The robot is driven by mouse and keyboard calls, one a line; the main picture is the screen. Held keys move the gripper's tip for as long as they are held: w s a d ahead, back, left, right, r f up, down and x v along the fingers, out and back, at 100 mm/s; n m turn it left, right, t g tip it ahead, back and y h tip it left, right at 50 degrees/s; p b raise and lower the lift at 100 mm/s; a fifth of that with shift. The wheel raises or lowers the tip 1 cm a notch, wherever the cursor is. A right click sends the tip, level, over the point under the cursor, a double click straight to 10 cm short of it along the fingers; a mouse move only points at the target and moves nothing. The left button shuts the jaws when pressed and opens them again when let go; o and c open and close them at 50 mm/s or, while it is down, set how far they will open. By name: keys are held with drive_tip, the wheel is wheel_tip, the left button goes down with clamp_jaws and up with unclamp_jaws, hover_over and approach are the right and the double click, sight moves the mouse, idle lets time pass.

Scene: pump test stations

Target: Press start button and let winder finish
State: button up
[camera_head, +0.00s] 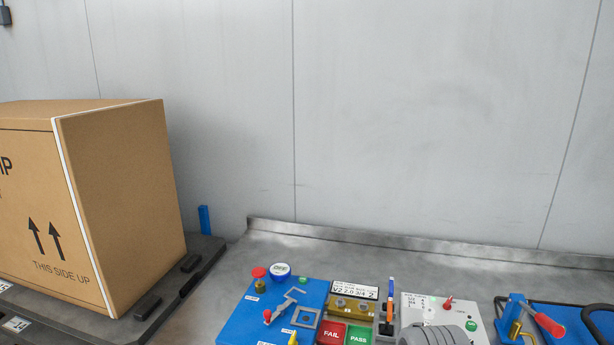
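A white box (408,312) stands on the bench at the lower right, with a green button (471,325) on its right side and a small red-tipped switch (448,303) behind it. A grey ribbed rounded object (434,336) is in front of the box, cut off by the bottom edge; I cannot tell whether it is the winder. Which button is the start button cannot be read. My gripper is not in view.
FAIL (331,334) and PASS (359,335) pads lie between panel and box, below a labelled brass-coloured block (352,306). A blue clamp with a red handle (549,324) is at right. A large cardboard box (125,200) stands left. The bench behind is clear up to the wall.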

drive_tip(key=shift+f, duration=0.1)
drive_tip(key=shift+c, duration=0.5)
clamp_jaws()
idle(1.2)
